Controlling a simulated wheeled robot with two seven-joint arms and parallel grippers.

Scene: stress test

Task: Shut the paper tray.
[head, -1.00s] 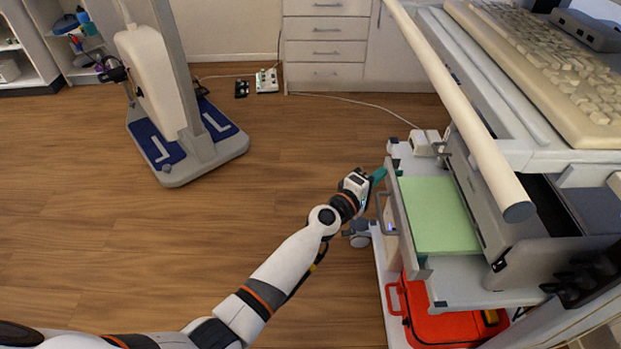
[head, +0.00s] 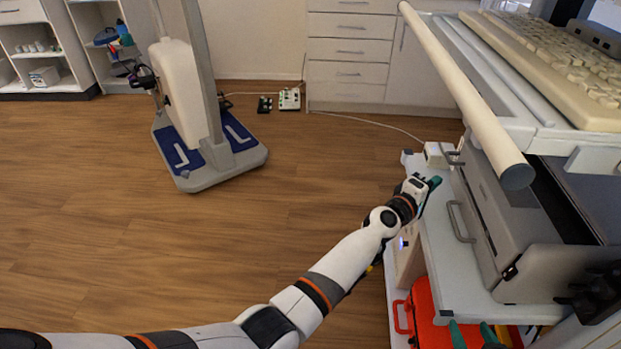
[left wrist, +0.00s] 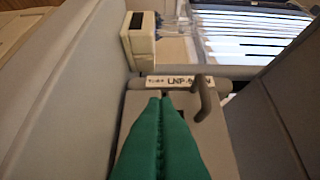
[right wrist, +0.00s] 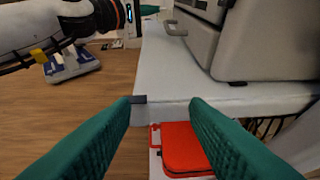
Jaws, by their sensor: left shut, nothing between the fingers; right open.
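The paper tray (head: 474,220) is in the grey printer (head: 520,235) on the cart shelf at the right. Its front with the grey handle (head: 459,222) sits against the printer body, and no green paper shows. Whether a thin gap is left, I cannot tell. My left gripper (head: 434,183) is shut and empty, just beside the tray front near the handle. My right gripper (head: 470,334) is open and empty, low at the cart's near end.
A red case (head: 440,310) lies under the shelf (head: 450,275). A white bar (head: 465,95) and a keyboard (head: 550,65) are above the printer. A small beige box (head: 436,155) stands at the shelf's far end.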

